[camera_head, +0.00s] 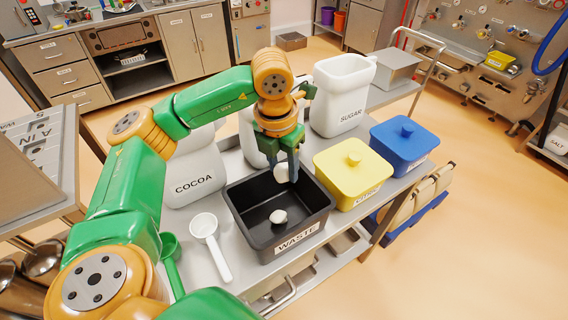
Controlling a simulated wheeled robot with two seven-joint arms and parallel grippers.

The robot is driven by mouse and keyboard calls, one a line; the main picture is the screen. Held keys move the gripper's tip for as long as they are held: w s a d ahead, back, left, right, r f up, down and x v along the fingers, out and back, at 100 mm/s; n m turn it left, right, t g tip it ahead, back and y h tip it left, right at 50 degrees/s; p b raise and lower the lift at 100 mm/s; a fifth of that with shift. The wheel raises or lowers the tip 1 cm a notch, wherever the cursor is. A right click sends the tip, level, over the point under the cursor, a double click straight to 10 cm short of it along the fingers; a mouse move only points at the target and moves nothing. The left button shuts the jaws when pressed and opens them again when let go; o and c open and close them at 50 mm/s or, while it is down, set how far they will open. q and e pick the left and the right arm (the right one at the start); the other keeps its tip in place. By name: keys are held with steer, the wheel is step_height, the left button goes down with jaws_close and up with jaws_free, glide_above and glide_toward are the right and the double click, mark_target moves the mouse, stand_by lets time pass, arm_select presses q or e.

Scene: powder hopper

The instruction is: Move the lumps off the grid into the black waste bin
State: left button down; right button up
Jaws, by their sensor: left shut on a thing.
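The black waste bin (296,241), labelled WASTE, stands on the steel cart. One whitish lump (278,216) lies on its floor. My left gripper (286,170) points down over the bin and is shut on a second whitish lump (282,173), held above the bin's inside toward the far side. The grid is not clearly visible in this view. My right gripper is not in view.
A white COCOA container (194,183) stands left of the bin, a SUGAR container (341,95) behind. A yellow lidded box (353,172) and a blue one (404,145) stand to the right. A white scoop (211,245) and green scoop (171,262) lie left.

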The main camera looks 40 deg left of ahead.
mark_target(286, 181)
arm_select(q)
steer(key=f+b, duration=0.2)
steer(key=f, duration=0.1)
steer(key=d+f+b, duration=0.1)
steer(key=f+b, duration=0.1)
steer(key=shift+s, duration=0.1)
steer(key=shift+a+f, duration=0.15)
steer(key=shift+f, duration=0.25)
steer(key=shift+a, duration=0.1)
steer(key=shift+c, duration=1.4)
jaws_free()
steer(key=shift+r, duration=0.1)
steer(key=r, duration=0.7)
steer(key=shift+s+r, duration=0.1)
steer(key=shift+s, duration=0.3)
